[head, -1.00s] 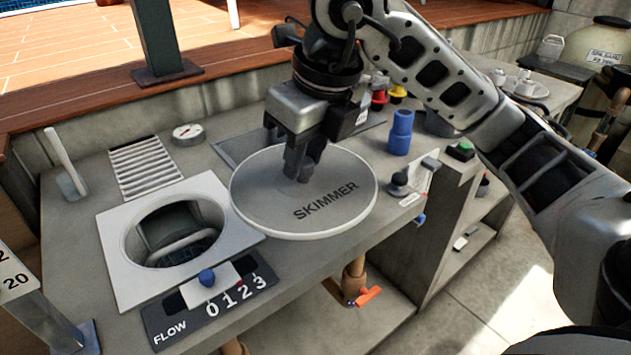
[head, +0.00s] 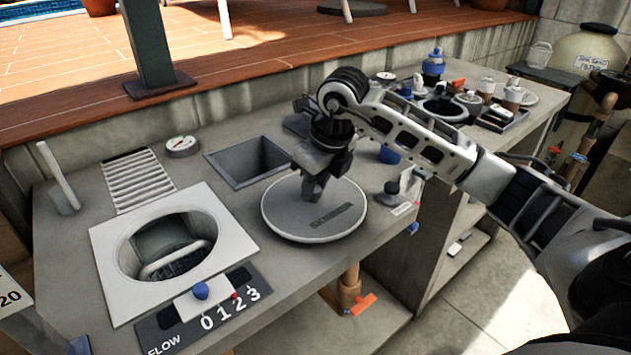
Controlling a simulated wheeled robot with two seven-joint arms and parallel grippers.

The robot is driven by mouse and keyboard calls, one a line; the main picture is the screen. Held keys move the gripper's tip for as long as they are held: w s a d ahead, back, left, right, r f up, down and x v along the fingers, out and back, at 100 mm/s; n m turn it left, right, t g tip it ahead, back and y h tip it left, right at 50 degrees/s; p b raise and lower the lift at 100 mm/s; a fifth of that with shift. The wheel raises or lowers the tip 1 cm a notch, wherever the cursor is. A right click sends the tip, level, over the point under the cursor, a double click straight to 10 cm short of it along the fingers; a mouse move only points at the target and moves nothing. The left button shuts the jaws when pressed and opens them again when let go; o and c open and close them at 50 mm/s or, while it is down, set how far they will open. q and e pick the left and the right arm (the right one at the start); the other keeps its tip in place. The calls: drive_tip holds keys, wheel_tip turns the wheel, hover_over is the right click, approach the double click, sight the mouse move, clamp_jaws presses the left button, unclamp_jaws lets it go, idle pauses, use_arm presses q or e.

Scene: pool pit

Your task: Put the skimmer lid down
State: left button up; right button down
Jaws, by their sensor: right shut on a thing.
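The skimmer lid (head: 290,222) is a round grey disc with the word SKIMMER on top. It is at the counter's front edge, right of the open skimmer well (head: 168,246). It looks level and low over the counter; I cannot tell whether it touches. My right gripper (head: 311,196) comes down from above and is shut on the lid near its middle, hiding the grip itself. The skimmer well has a square pale frame and a basket with a handle inside. My left gripper is not in view.
A square recess (head: 250,163) lies behind the lid. The flow slider plate (head: 215,310) with a blue knob is in front of the well. A blue cup (head: 390,155) and dark knob (head: 391,187) stand right of the lid. A gauge (head: 182,146) sits at the back.

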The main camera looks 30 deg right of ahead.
sight(329, 209)
drive_tip(key=shift+f, duration=0.2)
drive_tip(key=c, duration=1.1)
unclamp_jaws()
drive_tip(key=shift+c, duration=0.2)
drive_tip(key=shift+r, duration=0.2)
drive_tip(key=v, duration=1.1)
drive_tip(key=shift+s+r, duration=0.2)
drive_tip(key=shift+r, duration=0.15)
